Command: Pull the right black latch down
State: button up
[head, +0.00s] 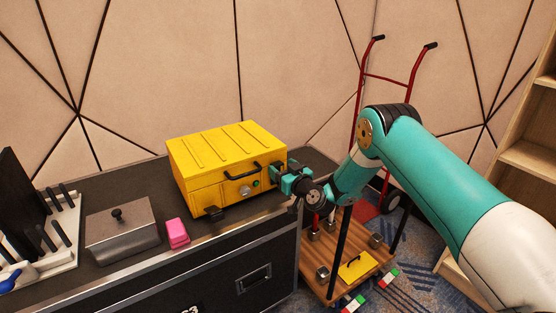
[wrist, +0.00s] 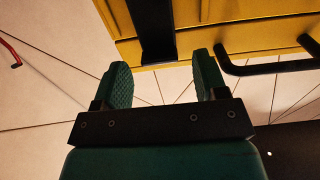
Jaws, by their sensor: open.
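The yellow case (head: 225,165) sits shut on a black equipment trunk. Its right black latch (wrist: 155,35) shows in the wrist view as a dark bar on the yellow front. In the head view my gripper covers most or all of this latch. My gripper (head: 279,179) is at the case's right front, beside the carry handle. In the wrist view my gripper (wrist: 163,78) is open, with its green fingers apart. The latch lies ahead of the gap between them; I cannot tell how near it is. The left latch (head: 214,213) sticks out low on the case front.
The black carry handle (wrist: 265,66) is close to one finger in the wrist view. A pink block (head: 177,233) and a grey lidded box (head: 122,230) stand left of the case. A wooden cart (head: 335,275) and a red hand truck (head: 357,130) are at the right.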

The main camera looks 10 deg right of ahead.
jog(key=shift+x, duration=1.45)
